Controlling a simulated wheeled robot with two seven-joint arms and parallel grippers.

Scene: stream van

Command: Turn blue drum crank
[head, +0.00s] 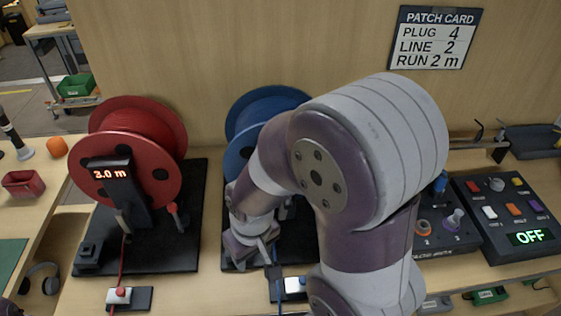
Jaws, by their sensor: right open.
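The blue drum (262,103) stands at mid-picture on a black base (232,262). My right arm covers most of its right side and front. I cannot make out its crank, which is hidden behind my arm. My right gripper (254,250) is open, low in front of the blue drum, close above its base. I cannot tell whether it touches anything. A blue cable (279,300) comes out below the gripper, beside a white clamp block (295,286). My left gripper is not in view.
A control box reading "OFF" (531,237) is right. A patch card (434,38) hangs on the back panel. Headphones (42,278) lie at lower left.

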